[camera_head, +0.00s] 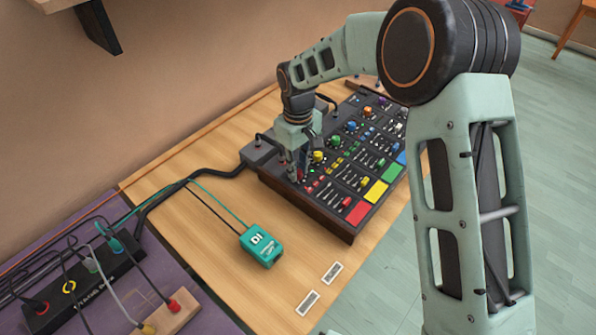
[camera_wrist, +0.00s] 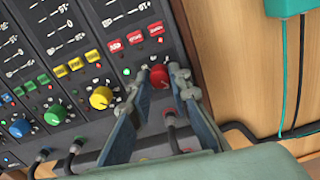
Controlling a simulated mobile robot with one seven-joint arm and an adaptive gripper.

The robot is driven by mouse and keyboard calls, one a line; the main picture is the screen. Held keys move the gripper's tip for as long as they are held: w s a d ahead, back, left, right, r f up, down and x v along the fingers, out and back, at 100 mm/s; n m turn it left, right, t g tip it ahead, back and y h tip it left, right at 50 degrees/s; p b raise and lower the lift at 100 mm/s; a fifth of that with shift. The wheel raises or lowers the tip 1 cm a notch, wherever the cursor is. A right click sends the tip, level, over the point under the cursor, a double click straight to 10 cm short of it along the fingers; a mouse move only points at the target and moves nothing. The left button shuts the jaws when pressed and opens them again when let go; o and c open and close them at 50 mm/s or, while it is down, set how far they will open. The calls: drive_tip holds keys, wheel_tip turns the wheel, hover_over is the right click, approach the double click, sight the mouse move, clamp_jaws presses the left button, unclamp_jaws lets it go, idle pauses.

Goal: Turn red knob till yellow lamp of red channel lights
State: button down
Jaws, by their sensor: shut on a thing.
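The mixing console (camera_head: 270,185) lies on the wooden table. My gripper (camera_head: 297,172) reaches down to its near left part. In the wrist view, the red knob (camera_wrist: 160,77) sits between my two fingers, which are closed on its sides. Left of the red knob, a small lamp (camera_wrist: 126,71) glows green; I make out no lit yellow lamp at the red channel. The fingers hide part of the panel around the knob. In the head view, my gripper largely covers the red knob.
Black cable plugs (camera_wrist: 172,118) stand close behind my fingers. A teal DI box (camera_head: 262,245) with cables is left of the console. Bare table lies around the box.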

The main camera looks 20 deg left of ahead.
drive_tip(key=shift+m+b, duration=0.6)
drive_tip(key=shift+m, duration=1.3)
drive_tip(key=c, duration=1.8)
unclamp_jaws()
wheel_tip(320, 180, up, 12)
